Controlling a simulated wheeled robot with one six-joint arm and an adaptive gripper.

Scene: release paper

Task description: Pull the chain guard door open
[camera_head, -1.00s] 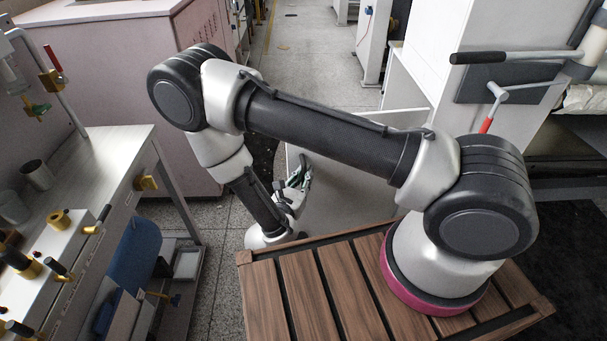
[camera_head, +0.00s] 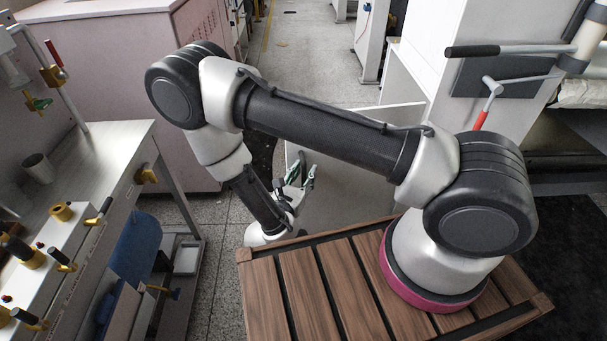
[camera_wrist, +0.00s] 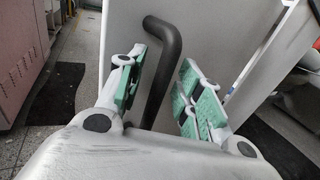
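The door is a plain light grey panel (camera_head: 352,188) standing out from the white machine, beyond the wooden deck. It also fills the middle of the wrist view (camera_wrist: 215,40). A black curved bar handle (camera_wrist: 166,62) is fixed on its face. My gripper (camera_wrist: 163,80) has its green-padded fingers on either side of the handle, with gaps showing to both, so it is open around the handle and not clamped. In the head view my gripper (camera_head: 299,183) is small, in front of the panel.
A workbench (camera_head: 100,160) with knobs and a cup stands at left. A pink cabinet (camera_head: 110,70) is behind it. The white machine (camera_head: 440,50) with levers is at right. Speckled floor (camera_head: 300,60) is open in the aisle behind the panel.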

